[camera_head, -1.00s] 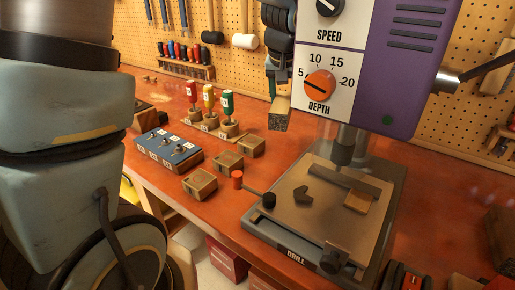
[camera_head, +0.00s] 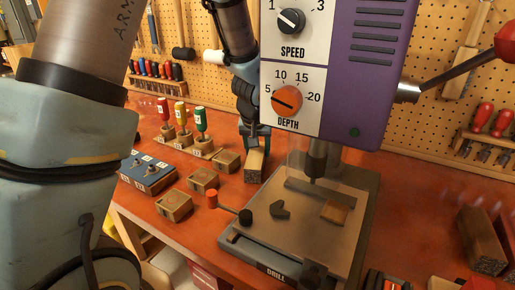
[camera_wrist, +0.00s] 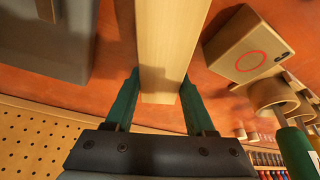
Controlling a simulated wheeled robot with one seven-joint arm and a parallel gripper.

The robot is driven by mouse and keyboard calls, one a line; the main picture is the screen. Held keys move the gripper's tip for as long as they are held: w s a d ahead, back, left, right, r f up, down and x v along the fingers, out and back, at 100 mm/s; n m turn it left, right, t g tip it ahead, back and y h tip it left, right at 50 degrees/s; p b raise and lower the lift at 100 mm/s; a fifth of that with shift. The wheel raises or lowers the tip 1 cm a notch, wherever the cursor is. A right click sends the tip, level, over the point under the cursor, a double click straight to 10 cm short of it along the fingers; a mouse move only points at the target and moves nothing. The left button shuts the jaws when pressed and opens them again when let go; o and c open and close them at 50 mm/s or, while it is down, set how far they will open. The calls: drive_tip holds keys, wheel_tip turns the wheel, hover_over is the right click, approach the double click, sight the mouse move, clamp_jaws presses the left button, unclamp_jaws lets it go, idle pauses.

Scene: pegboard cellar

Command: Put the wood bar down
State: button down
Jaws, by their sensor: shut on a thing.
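The wood bar (camera_head: 257,167) is a pale block just left of the drill press, behind the drill's base. My gripper (camera_head: 255,137) is above it, with teal fingers shut on its sides. In the wrist view the bar (camera_wrist: 172,35) runs away from between the fingers of my gripper (camera_wrist: 160,82). The bar is low over the orange bench top (camera_head: 190,242); I cannot tell whether its underside touches.
The purple drill press (camera_head: 362,70) and its base plate (camera_head: 300,235) stand right of the bar. Small wooden blocks (camera_head: 203,180), a blue box (camera_head: 147,174) and screwdrivers in a stand (camera_head: 183,138) are to the left. A pegboard (camera_head: 430,120) is behind.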

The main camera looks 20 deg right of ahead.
drive_tip(key=shift+f, duration=0.1)
drive_tip(key=shift+c, duration=1.2)
unclamp_jaws()
